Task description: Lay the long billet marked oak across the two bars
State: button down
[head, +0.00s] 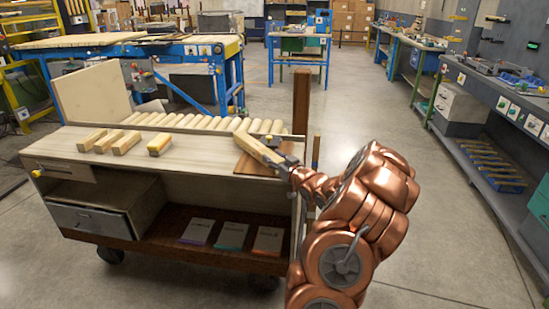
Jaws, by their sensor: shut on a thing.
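My gripper (284,167) is shut on a long pale wooden billet (258,148) at the right end of the wheeled bench (202,166). The billet slants away to the upper left, over or on a brown board (246,166); I cannot tell whether it touches. No mark on it can be read. Three light billets, a left one (86,139), a middle one (104,141) and a right one (126,143), lie on the left of the bench top. A block with a yellowish top (159,145) lies beside them. I cannot make out the two bars for certain.
A row of pale round rods (190,122) lies along the bench's back behind a thin dark rail. A dark upright post (301,100) stands at its right rear. A pale panel (93,93) stands at the left. The floor (385,120) behind and right is clear.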

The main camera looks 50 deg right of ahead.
jog(key=c, duration=0.6)
grip_release()
jog(key=shift+o, duration=0.2)
jog(key=shift+s, duration=0.1)
jog(key=s+a+b, duration=0.1)
jog(key=s+a, duration=0.1)
jog(key=s, duration=0.9)
jog(key=shift+s, duration=0.35)
jog(key=shift+a, duration=0.1)
